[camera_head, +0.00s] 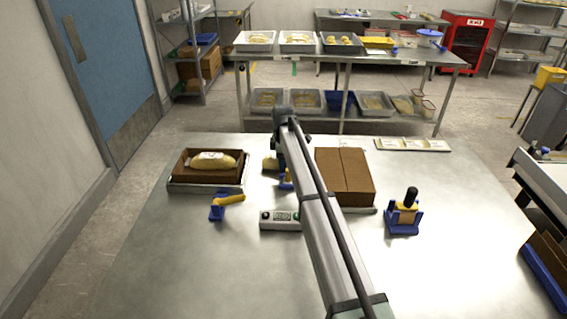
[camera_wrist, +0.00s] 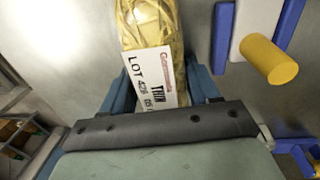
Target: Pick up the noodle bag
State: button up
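A shiny gold bag with a white printed label (camera_wrist: 150,60), which looks like the noodle bag, fills the upper middle of the wrist view. The two blue fingers of my gripper (camera_wrist: 160,85) lie along its left and right sides, close to its edges. I cannot tell whether they press on it. In the head view my gripper (camera_head: 283,165) is low over the middle of the table, beside a small yellowish bag (camera_head: 269,164), partly hidden by the arm. A second pale-yellow bag (camera_head: 209,161) with a white label lies in the brown box at the left.
The brown box (camera_head: 176,170) stands on a tray at the left. A closed carton (camera_head: 345,176) stands right of my arm. A blue holder with a yellow cylinder (camera_head: 228,201), a small display unit (camera_head: 279,218) and a blue stand (camera_head: 404,220) are nearby.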

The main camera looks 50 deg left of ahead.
jog(key=c, duration=0.6)
jog(key=shift+o, duration=0.2)
jog(key=shift+r, duration=0.15)
